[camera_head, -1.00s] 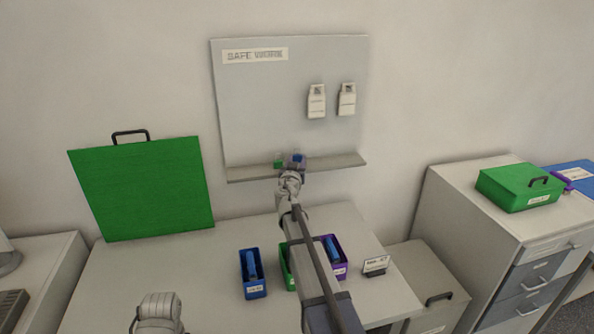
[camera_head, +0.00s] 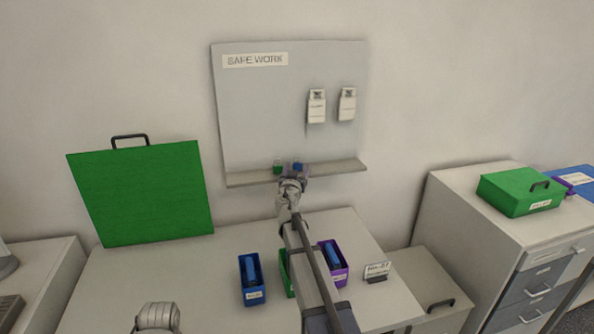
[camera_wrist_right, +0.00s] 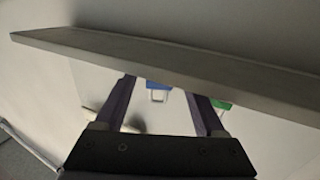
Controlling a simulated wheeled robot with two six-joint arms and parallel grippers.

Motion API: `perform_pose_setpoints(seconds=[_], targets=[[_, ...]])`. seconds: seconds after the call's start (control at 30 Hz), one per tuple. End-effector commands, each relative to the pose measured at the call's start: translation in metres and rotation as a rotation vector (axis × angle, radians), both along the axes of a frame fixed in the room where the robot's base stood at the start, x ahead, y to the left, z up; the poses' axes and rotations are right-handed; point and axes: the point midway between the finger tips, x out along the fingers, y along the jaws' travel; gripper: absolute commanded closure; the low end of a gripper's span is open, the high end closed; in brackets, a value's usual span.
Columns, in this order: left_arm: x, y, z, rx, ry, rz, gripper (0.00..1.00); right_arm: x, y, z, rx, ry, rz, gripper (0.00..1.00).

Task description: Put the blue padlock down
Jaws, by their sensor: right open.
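The blue padlock (camera_head: 298,167) is at the narrow shelf (camera_head: 340,171) under the grey board. My right gripper (camera_head: 294,174) is at the shelf's front edge, close to the blue padlock. In the right wrist view, its two purple fingers stand apart on either side of the blue padlock (camera_wrist_right: 158,87), and its light shackle shows. The jaws are open, with a gap visible between fingers and padlock. The shelf hides part of the padlock there. A grey part of my left arm shows at the bottom left of the head view, without its fingers.
A green padlock (camera_head: 277,168) sits left of the blue one. Two white tags (camera_head: 316,106) hang on the board. Blue (camera_head: 253,279) and purple (camera_head: 333,264) bins and a partly hidden green bin stand on the table. A green panel (camera_head: 140,195) leans at left.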

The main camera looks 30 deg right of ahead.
Motion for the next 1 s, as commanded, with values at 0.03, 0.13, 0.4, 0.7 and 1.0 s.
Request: perform_pose_setpoints(seconds=[0.03,0.13,0.4,0.7,1.0], targets=[[0.000,0.000,0.001,0.000,0.000,0.000,0.50,0.000,0.000,0.001,0.000,0.000,0.000,0.28],[0.000,0.000,0.004,0.000,0.000,0.000,0.50,0.000,0.000,0.004,0.000,0.000,0.000,0.28],[0.000,0.000,0.003,0.000,0.000,0.000,0.50,-0.027,0.019,0.003,0.000,0.000,0.002,0.28],[0.000,0.000,0.003,0.000,0.000,0.000,0.50,-0.078,0.055,0.003,0.000,0.000,0.002,0.28],[0.000,0.000,0.003,0.000,0.000,0.000,0.50,-0.098,0.071,0.003,0.000,0.000,0.000,0.28]])
